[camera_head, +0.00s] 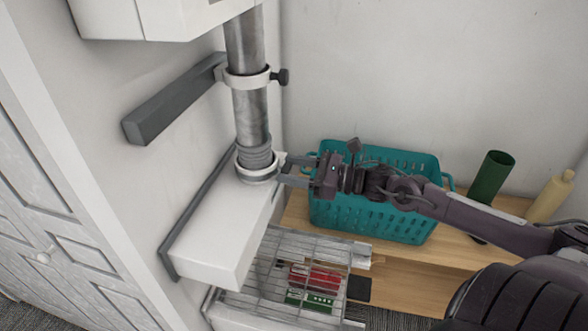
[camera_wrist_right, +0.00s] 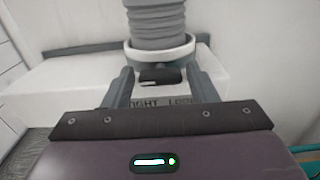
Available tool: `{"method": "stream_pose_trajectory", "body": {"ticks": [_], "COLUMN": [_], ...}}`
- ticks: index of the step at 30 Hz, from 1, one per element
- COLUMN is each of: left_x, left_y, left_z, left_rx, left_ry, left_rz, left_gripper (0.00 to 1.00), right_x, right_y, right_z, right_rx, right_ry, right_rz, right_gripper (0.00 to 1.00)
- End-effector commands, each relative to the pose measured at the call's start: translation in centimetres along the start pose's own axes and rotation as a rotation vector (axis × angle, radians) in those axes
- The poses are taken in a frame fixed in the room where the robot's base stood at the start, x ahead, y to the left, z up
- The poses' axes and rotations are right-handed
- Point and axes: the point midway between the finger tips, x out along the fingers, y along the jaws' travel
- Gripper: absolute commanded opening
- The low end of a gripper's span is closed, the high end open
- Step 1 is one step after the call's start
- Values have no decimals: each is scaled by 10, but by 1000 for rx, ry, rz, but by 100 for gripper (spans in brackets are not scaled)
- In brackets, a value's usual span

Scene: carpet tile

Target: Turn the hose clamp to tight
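The hose clamp (camera_head: 257,176) is a pale ring around the foot of a grey ribbed hose (camera_head: 256,157), on top of a white box. In the right wrist view the clamp (camera_wrist_right: 160,53) has a dark lever or knob (camera_wrist_right: 160,76) on its near side. Below it, partly hidden printing reads like "IGHT LOO". My right gripper (camera_head: 286,170) comes from the right and points at the clamp. In the wrist view its open fingers (camera_wrist_right: 160,80) stand on either side of the dark knob, with a visible gap at the left. My left gripper is not in view.
A metal pipe (camera_head: 250,112) rises above the hose, held by a bracket with a dark knob (camera_head: 282,77). A teal basket (camera_head: 390,225) stands on a wooden shelf behind my right arm. A wire rack (camera_head: 310,248) is below. A green cylinder (camera_head: 491,177) and tan bottle (camera_head: 551,197) stand right.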

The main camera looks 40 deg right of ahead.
Motion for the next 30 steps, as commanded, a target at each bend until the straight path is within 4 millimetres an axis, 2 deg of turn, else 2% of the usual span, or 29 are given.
{"method": "stream_pose_trajectory", "body": {"ticks": [1, 7, 19, 30], "left_x": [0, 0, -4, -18], "left_y": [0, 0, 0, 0], "left_z": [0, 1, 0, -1], "left_rx": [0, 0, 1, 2], "left_ry": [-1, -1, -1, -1], "left_rz": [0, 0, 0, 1], "left_gripper": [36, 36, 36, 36], "right_x": [0, 0, 0, 0], "right_y": [0, 0, 0, -2], "right_z": [0, 0, 1, 2], "right_rx": [0, 0, 78, 376], "right_ry": [0, 0, 0, 0], "right_rz": [0, 0, 0, -2], "right_gripper": [45, 19, 19, 19]}}
